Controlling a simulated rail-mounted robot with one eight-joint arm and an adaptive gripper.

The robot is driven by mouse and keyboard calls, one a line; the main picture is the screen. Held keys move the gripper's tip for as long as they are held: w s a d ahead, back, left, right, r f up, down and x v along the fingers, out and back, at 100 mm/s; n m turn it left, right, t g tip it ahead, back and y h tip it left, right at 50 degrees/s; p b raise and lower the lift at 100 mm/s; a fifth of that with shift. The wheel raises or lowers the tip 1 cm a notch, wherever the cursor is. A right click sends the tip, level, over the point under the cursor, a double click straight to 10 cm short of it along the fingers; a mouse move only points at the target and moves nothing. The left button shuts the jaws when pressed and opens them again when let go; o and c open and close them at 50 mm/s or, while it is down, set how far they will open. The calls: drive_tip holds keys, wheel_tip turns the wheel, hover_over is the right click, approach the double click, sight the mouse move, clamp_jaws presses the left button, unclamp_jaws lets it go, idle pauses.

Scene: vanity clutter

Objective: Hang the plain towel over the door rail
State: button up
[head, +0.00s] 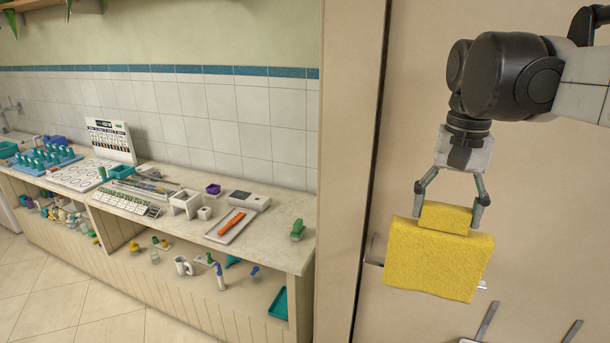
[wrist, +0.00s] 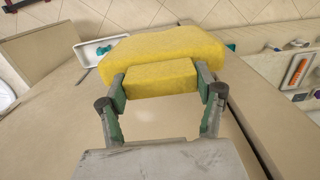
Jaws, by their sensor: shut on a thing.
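The plain towel is yellow and folded, and hangs at the right in the head view (head: 437,268). It also fills the upper middle of the wrist view (wrist: 165,50). My gripper (head: 449,212) points down and is shut on a narrow upper fold of the towel, with one finger at each end of it. The wider part of the towel spreads below the fold. The door rail (head: 374,262) shows as a short metal piece at the towel's left edge, and the towel hides its middle. I cannot tell whether the towel touches the rail.
A long counter (head: 275,252) with many small items stands at the left, with a shelf below it. A beige upright edge (head: 342,150) separates it from the door panel. Metal strips (head: 488,320) show low at the right. The floor (head: 60,300) before the counter is clear.

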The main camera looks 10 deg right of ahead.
drive_tip(key=shift+w+d, duration=1.95)
drive_tip(key=shift+w, duration=1.6)
drive_tip(key=shift+s+f+b, duration=0.1)
drive_tip(key=shift+f+b, duration=5.2)
drive_tip(key=shift+f, duration=2.9)
drive_tip(key=o, duration=1.7)
